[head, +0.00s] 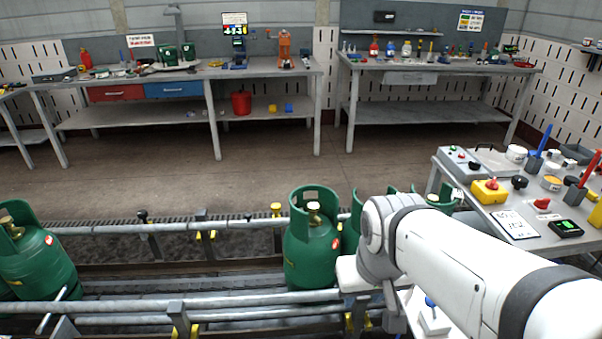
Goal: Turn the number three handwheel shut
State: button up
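Green gas cylinders stand along a roller conveyor (220,283). Another cylinder (38,262) is at the left edge, looking tilted, with a brass valve top (11,226). I cannot make out a number three on any handwheel. My arm reaches in from the lower right and its wrist is beside the middle cylinder. My gripper's fingertips do not show.
Metal rails (240,308) run along the conveyor, with small yellow-and-black fittings. A side table (480,225) at right carries a red button on a yellow box (490,191), tools and containers. Workbenches (190,75) line the back wall. The floor between (200,180) is clear.

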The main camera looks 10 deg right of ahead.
aim_at(314, 206)
jog(key=u, duration=0.05)
jog(key=i, duration=1)
jog(key=z, duration=0.05)
